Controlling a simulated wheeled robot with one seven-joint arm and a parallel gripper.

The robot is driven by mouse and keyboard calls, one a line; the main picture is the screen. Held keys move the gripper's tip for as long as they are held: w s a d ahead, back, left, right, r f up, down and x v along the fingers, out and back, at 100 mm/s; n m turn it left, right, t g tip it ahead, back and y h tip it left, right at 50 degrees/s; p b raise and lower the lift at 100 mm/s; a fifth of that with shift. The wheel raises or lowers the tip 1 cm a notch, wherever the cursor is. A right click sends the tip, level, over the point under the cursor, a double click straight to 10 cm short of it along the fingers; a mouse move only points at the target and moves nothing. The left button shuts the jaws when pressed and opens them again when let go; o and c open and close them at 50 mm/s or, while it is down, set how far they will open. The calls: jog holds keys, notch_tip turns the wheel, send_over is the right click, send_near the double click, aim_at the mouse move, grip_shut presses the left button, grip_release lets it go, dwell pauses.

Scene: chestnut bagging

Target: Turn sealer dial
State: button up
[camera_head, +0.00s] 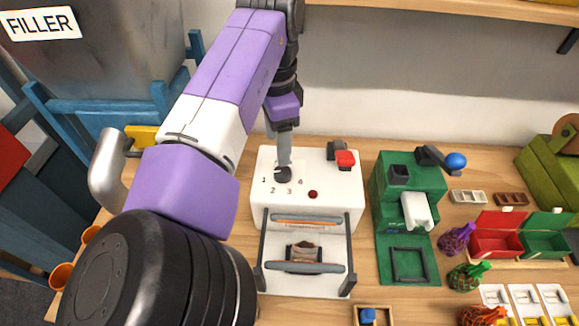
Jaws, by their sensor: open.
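The white sealer (335,193) stands on the wooden table in the middle of the view. Its dark round dial (282,175) sits on the upper left of its top, with the numbers 1 to 4 printed around it. My gripper (284,164) is open and points down at the dial, its fingertips at or just above it. I cannot tell whether they touch it. The fingers partly cover the dial, and its pointer setting is unclear. A small brown and white item (303,252) lies between the sealer's front bars.
A green machine with a blue-knobbed lever (455,161) stands to the right. Tied net bags (457,238) and red and green bins (495,240) are farther right. The blue-framed filler (100,60) is at left.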

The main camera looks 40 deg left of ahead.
aim_at(282, 171)
jog(key=shift+w+f+b, duration=0.3)
jog(key=shift+f+b, duration=0.05)
jog(key=shift+f, duration=0.2)
jog(key=shift+w+f+b, duration=0.3)
jog(key=shift+f, duration=0.25)
notch_tip(282, 171, down, 7)
jog(key=b, duration=0.7)
jog(key=shift+f, duration=0.15)
jog(key=shift+c, duration=0.2)
grip_shut()
